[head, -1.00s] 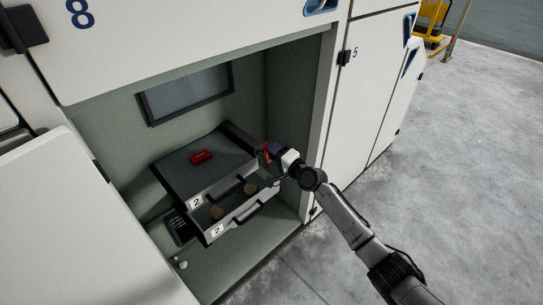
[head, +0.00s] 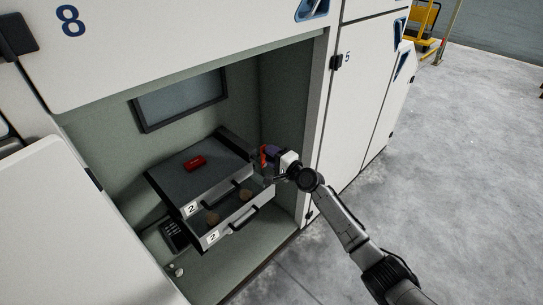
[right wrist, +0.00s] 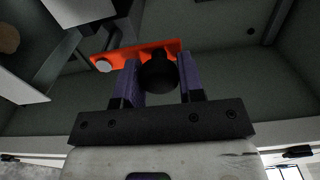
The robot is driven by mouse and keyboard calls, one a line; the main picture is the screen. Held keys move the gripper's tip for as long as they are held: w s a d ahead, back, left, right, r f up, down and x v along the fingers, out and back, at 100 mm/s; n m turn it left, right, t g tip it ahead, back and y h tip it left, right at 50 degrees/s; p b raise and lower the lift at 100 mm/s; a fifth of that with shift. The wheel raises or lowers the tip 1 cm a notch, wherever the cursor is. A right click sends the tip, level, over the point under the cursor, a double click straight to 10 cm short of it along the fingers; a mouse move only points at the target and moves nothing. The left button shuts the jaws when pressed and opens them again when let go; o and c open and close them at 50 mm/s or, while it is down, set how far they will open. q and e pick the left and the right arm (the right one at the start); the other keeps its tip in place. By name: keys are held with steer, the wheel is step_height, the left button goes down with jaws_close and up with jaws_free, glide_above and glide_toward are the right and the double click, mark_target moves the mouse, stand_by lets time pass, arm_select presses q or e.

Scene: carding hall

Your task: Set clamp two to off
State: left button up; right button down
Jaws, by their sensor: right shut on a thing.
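My right gripper (head: 268,157) is at the right side of the grey drawer unit inside the open bay. In the right wrist view its purple fingers (right wrist: 158,82) stand on either side of a round black knob (right wrist: 157,72), shut on it. The knob sits against a flat orange-red lever (right wrist: 112,56) with a pale round end at its left. In the head view the orange-red lever (head: 263,152) shows as a small upright patch beside the fingers. No number is readable on it. My left gripper is not in view.
The grey unit (head: 182,182) carries a red object on top. Its lower drawer (head: 240,222), labelled 2, stands pulled out with round brown things inside. A dark keypad-like box (head: 174,236) sits at left. The bay's right wall (head: 313,130) is close to my arm.

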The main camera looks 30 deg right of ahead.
steer(key=c, duration=0.8)
jaws_free()
steer(key=shift+o, duration=0.2)
steer(key=p+v, duration=0.5)
steer(key=v, duration=0.8)
steer(key=shift+s+d, duration=0.2)
steer(key=shift+s, duration=0.15)
